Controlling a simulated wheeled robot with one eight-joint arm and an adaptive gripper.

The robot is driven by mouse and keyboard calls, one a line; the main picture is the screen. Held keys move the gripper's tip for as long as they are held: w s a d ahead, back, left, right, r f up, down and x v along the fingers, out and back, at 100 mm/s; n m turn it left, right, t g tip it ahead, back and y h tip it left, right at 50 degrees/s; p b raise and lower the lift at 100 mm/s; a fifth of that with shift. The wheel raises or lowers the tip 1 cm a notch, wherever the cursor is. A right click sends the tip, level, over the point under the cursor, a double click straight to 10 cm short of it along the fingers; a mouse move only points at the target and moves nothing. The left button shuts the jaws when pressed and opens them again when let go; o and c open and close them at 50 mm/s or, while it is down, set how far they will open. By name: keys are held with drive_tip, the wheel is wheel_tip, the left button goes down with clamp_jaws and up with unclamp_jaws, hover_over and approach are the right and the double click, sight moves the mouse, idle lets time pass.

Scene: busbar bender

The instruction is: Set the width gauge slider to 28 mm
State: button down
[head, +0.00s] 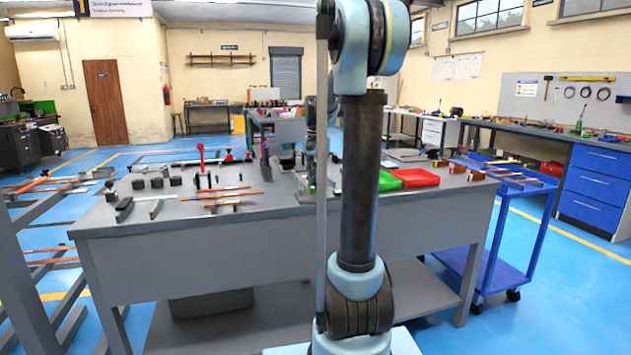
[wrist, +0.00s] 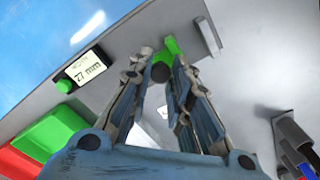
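In the wrist view, the width gauge display (wrist: 81,79) reads 27 mm, with a green round button (wrist: 65,86) at its corner. A dark round knob (wrist: 160,73) with a green part (wrist: 171,46) beside it, which looks like the slider, sits at my fingertips. My gripper (wrist: 164,70) points at it, its two fingers converging on the knob and appearing to touch both sides. The fingers partly hide the knob and the slider's track. In the head view my arm covers this area, and neither the gauge nor my fingertips can be made out.
A green tray (wrist: 48,133) and a red tray (wrist: 14,163) lie left of my gripper. A grey block (wrist: 208,37) stands near the slider, and dark upright parts (wrist: 293,140) stand at the right. The grey bench (head: 250,212) carries several bars and tools; a blue cart (head: 493,258) stands beside it.

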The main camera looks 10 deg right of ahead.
drive_tip(key=c, duration=1.5)
unclamp_jaws()
drive_tip(key=shift+o, duration=0.2)
wheel_tip(320, 180, up, 12)
drive_tip(key=shift+w, duration=0.1)
